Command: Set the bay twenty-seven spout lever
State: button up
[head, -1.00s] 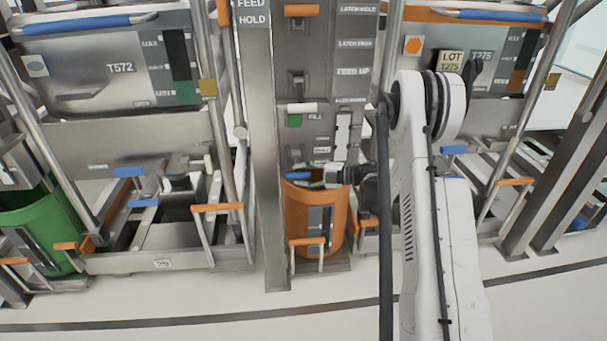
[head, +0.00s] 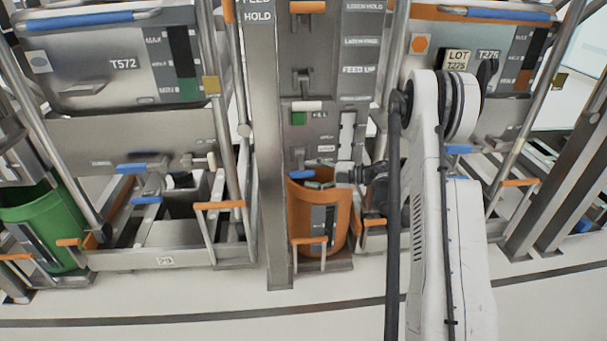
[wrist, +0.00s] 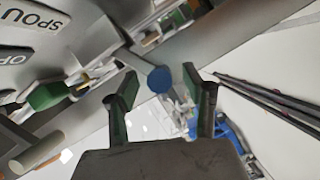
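In the wrist view my gripper (wrist: 160,88) is open, with its two dark green-faced fingers apart and nothing between them. A blue round lever end (wrist: 160,78) appears in line with the gap, beyond or near the fingertips; I cannot tell the exact distance. Part of a sign reading "SPOU" (wrist: 28,20) is at the upper left. In the head view a blue handle (head: 300,174), likely the same lever, sits at the top of the orange bin (head: 297,215). My gripper (head: 346,173) is just to its right. The bay number is not readable there.
In the wrist view a pale rod end (wrist: 38,150) and a green block (wrist: 48,96) are left of the fingers. A green bin (head: 40,225) stands far left.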

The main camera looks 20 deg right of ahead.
jog(key=v, duration=0.9)
jog(key=shift+s+r, duration=0.2)
jog(key=shift+r, duration=0.05)
jog(key=shift+a, duration=0.1)
